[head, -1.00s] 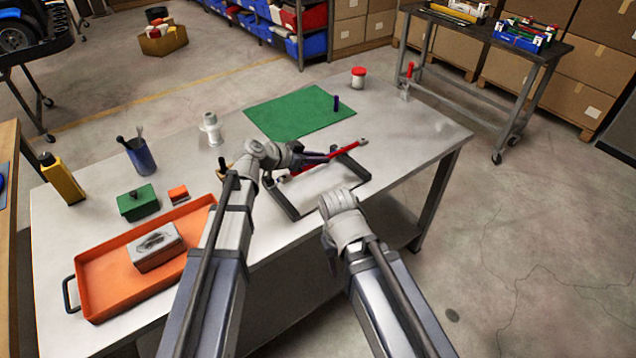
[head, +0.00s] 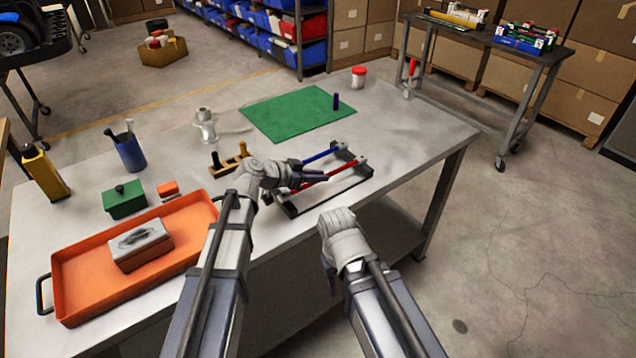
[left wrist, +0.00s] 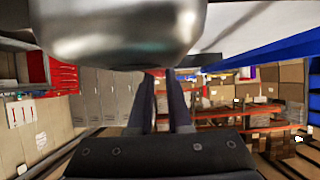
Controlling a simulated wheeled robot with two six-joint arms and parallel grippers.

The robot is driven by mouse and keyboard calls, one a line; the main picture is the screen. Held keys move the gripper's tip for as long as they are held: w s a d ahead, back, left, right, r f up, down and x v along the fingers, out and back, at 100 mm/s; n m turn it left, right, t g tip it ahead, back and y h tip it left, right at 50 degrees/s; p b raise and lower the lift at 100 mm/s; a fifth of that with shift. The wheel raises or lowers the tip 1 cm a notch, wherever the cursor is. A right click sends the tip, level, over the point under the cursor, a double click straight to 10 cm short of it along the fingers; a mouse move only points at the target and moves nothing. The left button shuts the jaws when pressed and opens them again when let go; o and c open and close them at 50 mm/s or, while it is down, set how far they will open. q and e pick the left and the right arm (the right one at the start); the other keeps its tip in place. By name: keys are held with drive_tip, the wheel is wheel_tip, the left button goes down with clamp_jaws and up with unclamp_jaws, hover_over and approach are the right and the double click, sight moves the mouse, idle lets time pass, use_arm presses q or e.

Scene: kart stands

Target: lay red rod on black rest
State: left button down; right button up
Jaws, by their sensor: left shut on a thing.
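The red rod (head: 340,172) is in the head view, slanting up to the right from my left gripper (head: 318,179). My left gripper is shut on it. The rod is at the black rest (head: 291,211), near its right-hand end; I cannot tell whether it touches. A blue rod (head: 322,155) lies across the rest behind the red one, roughly parallel. In the left wrist view the blue rod (left wrist: 270,52) crosses at upper right.
Behind the rest lies a green mat (head: 295,113) with a purple peg (head: 336,101). A wooden block with pegs (head: 229,164) stands close to my left wrist. An orange tray (head: 80,300) with a grey box (head: 140,245) is at left. The table's right side is clear.

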use_arm(q)
drive_tip(key=shift+f, duration=0.15)
drive_tip(key=c, duration=0.8)
unclamp_jaws()
drive_tip(key=shift+c, duration=0.2)
